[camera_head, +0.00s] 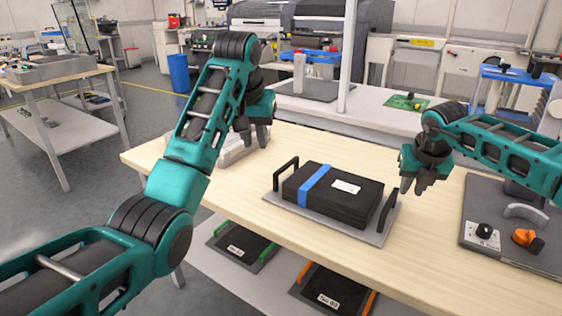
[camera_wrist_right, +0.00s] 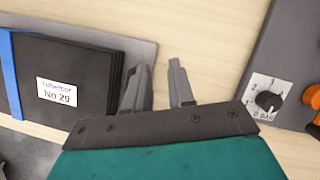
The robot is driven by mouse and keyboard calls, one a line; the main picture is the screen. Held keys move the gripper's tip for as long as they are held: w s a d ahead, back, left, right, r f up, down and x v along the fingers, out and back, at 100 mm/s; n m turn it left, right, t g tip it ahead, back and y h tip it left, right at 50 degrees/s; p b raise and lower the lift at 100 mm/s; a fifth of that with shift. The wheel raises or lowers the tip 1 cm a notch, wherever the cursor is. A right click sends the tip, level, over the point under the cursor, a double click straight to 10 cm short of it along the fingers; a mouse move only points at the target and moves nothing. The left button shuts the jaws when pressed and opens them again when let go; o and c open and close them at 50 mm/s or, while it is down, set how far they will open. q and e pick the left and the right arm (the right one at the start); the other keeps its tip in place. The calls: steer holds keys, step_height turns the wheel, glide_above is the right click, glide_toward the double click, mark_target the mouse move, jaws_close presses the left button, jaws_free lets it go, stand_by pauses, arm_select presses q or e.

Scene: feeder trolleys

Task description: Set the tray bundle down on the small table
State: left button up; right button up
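The tray bundle is a black stack (camera_head: 325,205) with a blue strap and a white label, lying on a flat grey tray (camera_head: 281,208) with a black handle at each end. It rests flat on a light wooden table (camera_head: 430,265). In the right wrist view the stack (camera_wrist_right: 95,85) shows at the left with its label "No 29". My left gripper (camera_head: 257,143) is open and empty above the table, behind the left handle. My right gripper (camera_head: 415,188) is open, just right of the tray's right handle and above it; its spread fingers (camera_wrist_right: 160,68) hold nothing.
A grey panel (camera_head: 480,205) with a knob and an orange part lies on the table at the right. A lower shelf holds trays with green (camera_head: 268,252) and orange handles. Another small wooden-topped table (camera_head: 58,75) stands far left, with open floor between.

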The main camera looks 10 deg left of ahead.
steer(key=v, duration=1.1)
steer(key=shift+s, duration=0.15)
